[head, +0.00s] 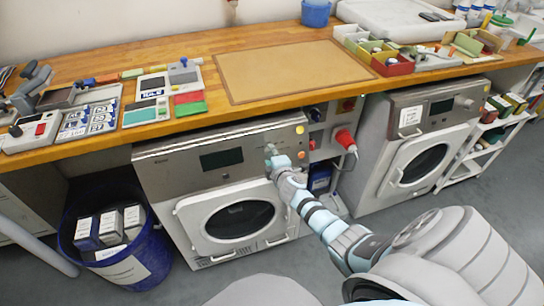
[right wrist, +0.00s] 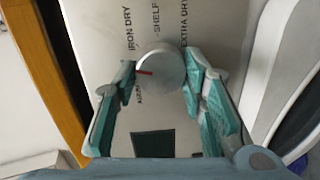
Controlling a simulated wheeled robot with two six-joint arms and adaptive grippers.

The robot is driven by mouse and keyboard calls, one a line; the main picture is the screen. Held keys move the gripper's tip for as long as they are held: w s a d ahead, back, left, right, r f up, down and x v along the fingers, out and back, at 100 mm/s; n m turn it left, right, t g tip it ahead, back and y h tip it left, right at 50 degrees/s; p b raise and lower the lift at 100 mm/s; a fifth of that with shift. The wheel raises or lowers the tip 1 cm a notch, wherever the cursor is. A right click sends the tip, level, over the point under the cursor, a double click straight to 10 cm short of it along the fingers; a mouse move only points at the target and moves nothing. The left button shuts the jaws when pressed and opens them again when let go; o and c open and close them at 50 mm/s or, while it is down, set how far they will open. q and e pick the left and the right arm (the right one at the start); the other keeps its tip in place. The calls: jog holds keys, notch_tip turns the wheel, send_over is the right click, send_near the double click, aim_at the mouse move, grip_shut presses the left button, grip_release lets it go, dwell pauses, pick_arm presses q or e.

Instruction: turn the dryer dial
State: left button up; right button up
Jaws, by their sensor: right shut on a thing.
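The dryer (head: 165,175) is the left of two front-loading machines under the wooden bench, with a dark display and a round door. Its round silver dial (right wrist: 160,69) has a red mark that points left in the right wrist view. Labels "IRON DRY", "SHELF" and "EXTRA DRY" stand around it. My right gripper (head: 271,152) is at the dryer's panel in the head view and mostly hides the dial there. In the right wrist view its teal-padded fingers (right wrist: 160,76) are shut on the dial, one on each side. My left gripper is not in view.
A second machine (head: 405,110) stands to the right, past a panel with a red plug (head: 345,140). A blue bin (head: 115,262) with boxes stands left of the dryer. The bench (head: 215,100) above holds trays and devices; its brown mat (head: 290,70) is bare.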

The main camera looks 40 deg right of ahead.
jog(key=shift+n, duration=1.3)
jog(key=o, duration=1.2)
jog(key=shift+c, duration=0.2)
jog(key=v, duration=1.2)
jog(key=shift+a, duration=0.15)
jog(key=shift+f, duration=0.1)
